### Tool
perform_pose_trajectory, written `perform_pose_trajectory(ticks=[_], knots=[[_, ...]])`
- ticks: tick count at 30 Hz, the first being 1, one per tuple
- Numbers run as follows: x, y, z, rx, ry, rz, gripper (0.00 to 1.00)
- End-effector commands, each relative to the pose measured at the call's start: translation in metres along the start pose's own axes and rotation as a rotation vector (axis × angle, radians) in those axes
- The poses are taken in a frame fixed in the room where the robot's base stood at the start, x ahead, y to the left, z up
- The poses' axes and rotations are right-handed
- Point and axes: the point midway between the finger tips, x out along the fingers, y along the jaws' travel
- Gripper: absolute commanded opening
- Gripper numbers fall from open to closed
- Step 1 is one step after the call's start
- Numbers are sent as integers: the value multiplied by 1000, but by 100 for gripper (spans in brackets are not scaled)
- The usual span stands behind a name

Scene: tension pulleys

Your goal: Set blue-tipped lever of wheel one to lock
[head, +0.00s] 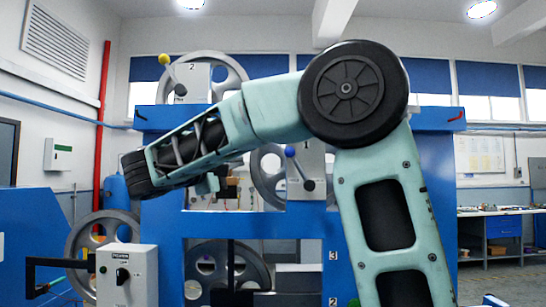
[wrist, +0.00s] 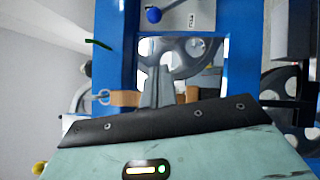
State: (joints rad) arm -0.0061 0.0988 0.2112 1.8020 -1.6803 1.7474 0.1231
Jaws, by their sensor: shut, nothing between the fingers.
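The blue-tipped lever (head: 290,152) is on a grey plate (head: 312,160) in front of a spoked wheel (head: 266,178), at the middle of the blue frame. The lever slants from its dark pivot up and left to the blue ball. The blue ball (wrist: 153,15) also shows near the top of the wrist view. My gripper (wrist: 158,75) is shut and empty, its grey fingers pointing up towards the frame opening, apart from the ball. In the head view my arm reaches left, with its end left of and slightly below the lever; the fingertips are not clear there.
A yellow-tipped lever (head: 164,61) stands on the plate marked 2 at upper left. A control box (head: 127,274) stands at lower left. The blue frame (head: 180,225) surrounds the wheels. My arm hides part of the frame's right side.

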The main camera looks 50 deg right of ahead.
Motion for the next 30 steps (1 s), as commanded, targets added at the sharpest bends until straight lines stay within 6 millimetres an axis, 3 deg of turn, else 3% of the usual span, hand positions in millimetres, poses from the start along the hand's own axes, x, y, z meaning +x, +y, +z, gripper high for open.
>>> perform_pose_trajectory(ticks=[7, 20, 24, 30], knots=[[21, 3, 1, -3, -3, 0, 0], [106, 5, 3, -4, -1, -2, 0], [119, 4, 19, -3, -1, -2, 0], [128, 1, 27, -1, 1, -1, 0]])
